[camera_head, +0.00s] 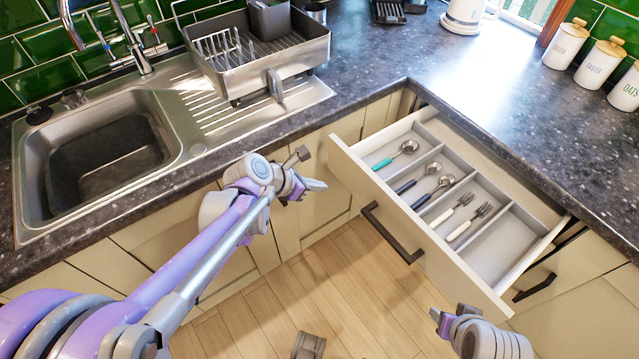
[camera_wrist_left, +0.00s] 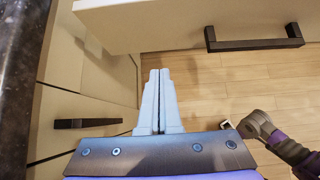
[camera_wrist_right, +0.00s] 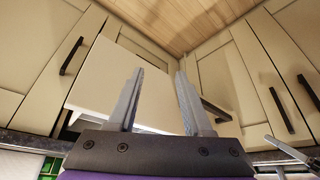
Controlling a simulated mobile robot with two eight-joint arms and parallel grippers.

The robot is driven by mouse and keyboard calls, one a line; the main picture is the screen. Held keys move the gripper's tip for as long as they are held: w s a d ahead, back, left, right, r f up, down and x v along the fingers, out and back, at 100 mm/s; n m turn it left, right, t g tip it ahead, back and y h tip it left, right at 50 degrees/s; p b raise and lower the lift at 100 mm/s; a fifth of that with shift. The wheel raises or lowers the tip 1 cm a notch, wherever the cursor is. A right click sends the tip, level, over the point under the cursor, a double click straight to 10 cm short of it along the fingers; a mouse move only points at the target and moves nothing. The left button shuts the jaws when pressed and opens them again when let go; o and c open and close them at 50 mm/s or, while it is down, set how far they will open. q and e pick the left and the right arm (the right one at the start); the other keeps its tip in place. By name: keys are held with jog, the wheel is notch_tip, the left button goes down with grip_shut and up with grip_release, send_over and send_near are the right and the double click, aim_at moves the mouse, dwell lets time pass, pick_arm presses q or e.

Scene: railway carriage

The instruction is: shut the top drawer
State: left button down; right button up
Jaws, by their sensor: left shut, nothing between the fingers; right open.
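The top drawer (camera_head: 440,256) is pulled well out below the right-hand counter. Its cream front carries a dark bar handle (camera_head: 390,232); the front and handle (camera_wrist_left: 255,40) also show at the top of the left wrist view. Inside is a divided tray (camera_head: 503,258) with spoons (camera_head: 403,153) and forks (camera_head: 470,222). My left gripper (camera_head: 318,185) is shut and empty, beside the drawer front's left end and apart from its handle. My right gripper (camera_head: 437,316) is in front of the drawer's right part, low in the picture; the right wrist view (camera_wrist_right: 158,76) shows it open and empty.
A sink (camera_head: 100,160) and a dish rack (camera_head: 262,60) are on the left counter. Canisters (camera_head: 600,65) stand on the right counter (camera_head: 510,110). Cabinet doors with dark handles lie below, one handle (camera_head: 533,288) right of the drawer. Wooden floor (camera_head: 310,290) is open in front.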

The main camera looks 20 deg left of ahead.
aim_at(353, 182)
pick_arm(q)
jog(key=x, duration=0.3)
jog(key=r+x, duration=0.1)
jog(key=x, duration=0.2)
jog(key=w+d+x, duration=0.1)
jog(key=x, duration=0.2)
jog(key=shift+w+r+b, duration=0.1)
jog(key=shift+r+b, duration=0.1)
jog(key=shift+b, duration=0.15)
jog(key=shift+w+d, duration=0.3)
jog(key=shift+w, duration=0.2)
